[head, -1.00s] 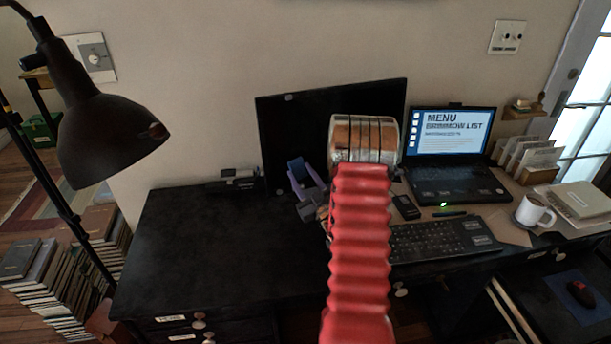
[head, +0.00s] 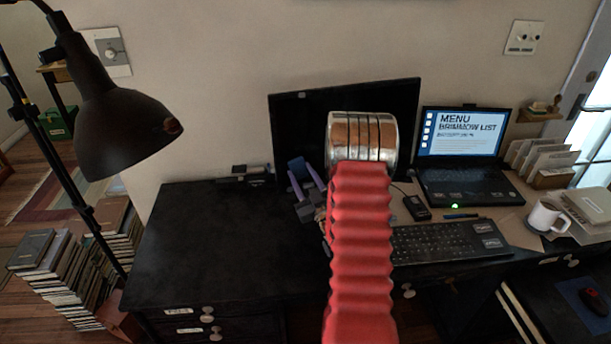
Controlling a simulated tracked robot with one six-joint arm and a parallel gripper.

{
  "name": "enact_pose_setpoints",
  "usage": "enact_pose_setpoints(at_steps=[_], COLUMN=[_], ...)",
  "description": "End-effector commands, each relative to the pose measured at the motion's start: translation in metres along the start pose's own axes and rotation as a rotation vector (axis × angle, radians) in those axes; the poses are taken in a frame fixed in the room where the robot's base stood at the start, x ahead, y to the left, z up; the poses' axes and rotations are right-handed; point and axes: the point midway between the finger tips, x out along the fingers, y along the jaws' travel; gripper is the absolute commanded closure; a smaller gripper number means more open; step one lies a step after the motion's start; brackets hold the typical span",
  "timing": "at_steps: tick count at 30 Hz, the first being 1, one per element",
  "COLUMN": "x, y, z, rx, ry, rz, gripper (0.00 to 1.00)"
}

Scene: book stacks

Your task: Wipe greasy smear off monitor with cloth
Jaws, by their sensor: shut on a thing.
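The black monitor (head: 400,105) stands on the dark desk against the wall, its middle hidden by my arm. A small pale mark (head: 302,95) shows near its upper left corner; I cannot tell whether it is the smear. My gripper (head: 306,174), with purple fingers, is in front of the monitor's lower left part. A folded dark blue piece, seemingly the cloth (head: 297,168), sits between the fingers, which are shut on it. My red ribbed arm hides part of the gripper. I cannot tell whether the cloth touches the screen.
A black lamp (head: 125,125) hangs at the left. A lit laptop (head: 463,165), keyboard (head: 445,240), phone (head: 416,207) and white mug (head: 545,216) are at the right. A small dark object (head: 247,173) lies at the desk's back. The desk's left part (head: 215,235) is clear.

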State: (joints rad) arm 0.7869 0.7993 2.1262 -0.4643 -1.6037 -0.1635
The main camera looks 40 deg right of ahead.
Motion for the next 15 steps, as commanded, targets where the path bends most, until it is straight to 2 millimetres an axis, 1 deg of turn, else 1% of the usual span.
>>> enact_pose_setpoints(at_steps=[8,11,15], x=[0.0,-0.003,-0.012], y=[-0.001,-0.001,-0.001], z=[0.0,-0.002,-0.005], rx=[0.0,0.0,0.0], ry=[0.0,0.0,-0.002], rz=[-0.003,-0.003,-0.002], gripper=[0.78,0.78,0.78])
